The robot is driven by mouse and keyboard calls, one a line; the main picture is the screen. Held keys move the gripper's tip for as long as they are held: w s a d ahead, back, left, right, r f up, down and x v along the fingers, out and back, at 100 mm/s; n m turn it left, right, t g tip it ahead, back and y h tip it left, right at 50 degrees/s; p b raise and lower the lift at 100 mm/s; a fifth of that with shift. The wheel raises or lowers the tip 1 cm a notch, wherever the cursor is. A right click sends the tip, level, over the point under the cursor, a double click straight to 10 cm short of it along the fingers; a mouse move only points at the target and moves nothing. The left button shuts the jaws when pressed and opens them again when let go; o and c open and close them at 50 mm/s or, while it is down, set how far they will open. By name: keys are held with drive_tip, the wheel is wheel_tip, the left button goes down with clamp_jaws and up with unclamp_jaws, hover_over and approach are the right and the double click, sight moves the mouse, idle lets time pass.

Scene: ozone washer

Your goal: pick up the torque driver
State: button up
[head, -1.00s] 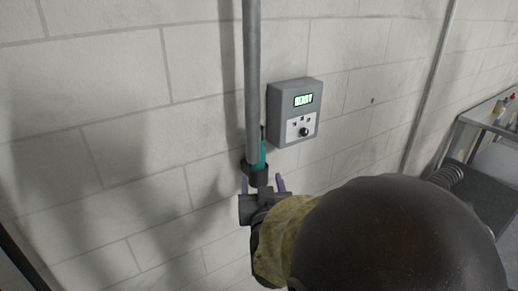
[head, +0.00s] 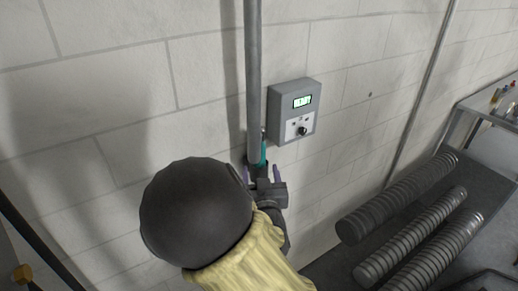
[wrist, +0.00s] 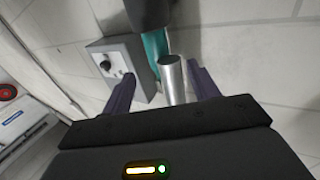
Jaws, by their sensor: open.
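The torque driver (head: 263,152) shows as a teal piece beside the lower end of a grey vertical pipe, in front of the wall. In the wrist view the teal driver (wrist: 155,48) stands beyond and between my fingers, with a black part at the top of the picture. My gripper (head: 264,174) is just below the driver in the head view, with its purple fingers apart. In the wrist view my gripper (wrist: 161,75) is open, and no contact with the driver can be seen. The driver's lower part is hidden in the head view.
A grey control box (head: 294,110) is on the wall to the right. Several ribbed cylinders (head: 400,200) and a bench (head: 470,115) are at the right.

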sight(260, 158)
drive_tip(key=shift+w+a+f+p, duration=0.1)
drive_tip(key=shift+w+f+p, duration=0.05)
drive_tip(key=shift+w+p, duration=0.7)
drive_tip(key=shift+w+f+p, duration=0.15)
drive_tip(key=shift+w+p, duration=0.45)
drive_tip(key=shift+w, duration=0.45)
drive_tip(key=shift+s, duration=0.1)
drive_tip(key=w, duration=0.2)
drive_tip(key=w+p, duration=0.1)
drive_tip(key=w, duration=0.1)
drive_tip(key=w+p, duration=0.1)
drive_tip(key=w, duration=0.1)
drive_tip(key=shift+a, duration=0.3)
drive_tip(key=shift+s, duration=0.1)
clamp_jaws()
